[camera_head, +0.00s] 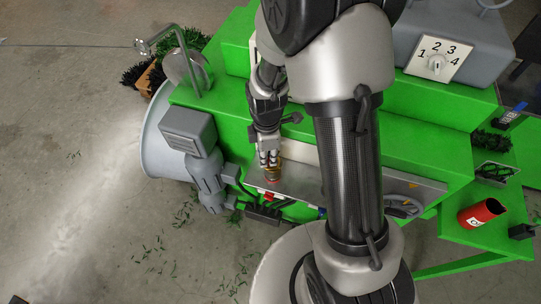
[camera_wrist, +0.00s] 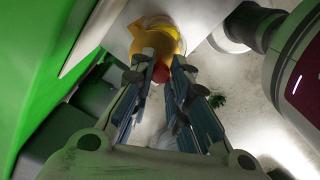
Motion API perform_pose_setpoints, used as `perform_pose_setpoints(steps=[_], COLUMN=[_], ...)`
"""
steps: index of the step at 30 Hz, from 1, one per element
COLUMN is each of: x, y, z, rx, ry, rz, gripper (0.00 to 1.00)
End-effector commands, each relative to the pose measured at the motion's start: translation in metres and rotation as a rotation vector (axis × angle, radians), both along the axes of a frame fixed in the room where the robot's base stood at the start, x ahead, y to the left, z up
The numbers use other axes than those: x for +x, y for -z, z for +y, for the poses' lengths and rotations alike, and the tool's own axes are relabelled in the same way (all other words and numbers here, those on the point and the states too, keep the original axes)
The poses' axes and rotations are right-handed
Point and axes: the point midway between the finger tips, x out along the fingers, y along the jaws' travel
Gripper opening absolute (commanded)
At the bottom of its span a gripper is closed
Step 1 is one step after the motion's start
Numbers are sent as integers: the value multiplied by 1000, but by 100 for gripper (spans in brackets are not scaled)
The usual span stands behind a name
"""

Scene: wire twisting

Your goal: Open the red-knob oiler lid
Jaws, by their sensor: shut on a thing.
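The oiler (camera_wrist: 153,40) shows in the wrist view as a yellow, rounded body with a paler ring at its far end. Its red knob (camera_wrist: 159,73) sits between the fingertips of my gripper (camera_wrist: 162,70), which is shut on it. In the head view my gripper (camera_head: 268,157) points down onto the small brass-coloured oiler (camera_head: 273,175) on the front of the green machine. The fingers partly hide the knob and lid, and I cannot tell how far the lid is open.
The green machine (camera_head: 430,150) surrounds the oiler, with a grey motor housing (camera_head: 187,130) at left. A numbered dial (camera_head: 436,60) is at the upper right. A red can (camera_head: 481,213) lies on a green side table. Clear floor (camera_head: 70,110) spreads at left.

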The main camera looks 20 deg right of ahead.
Motion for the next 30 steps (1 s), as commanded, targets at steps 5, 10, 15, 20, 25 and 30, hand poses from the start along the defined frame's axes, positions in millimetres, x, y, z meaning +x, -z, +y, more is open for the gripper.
perform_pose_setpoints(steps=[5,10,15,20,25,30], x=[8,15,23,31,39,46], y=[0,0,0,0,0,0], z=[5,8,10,10,9,8], rx=[0,0,0,1,0,1], ry=[167,329,491,643,804,954], rz=[0,-1,0,-1,0,-1], gripper=[0,0,0,0,0,0])
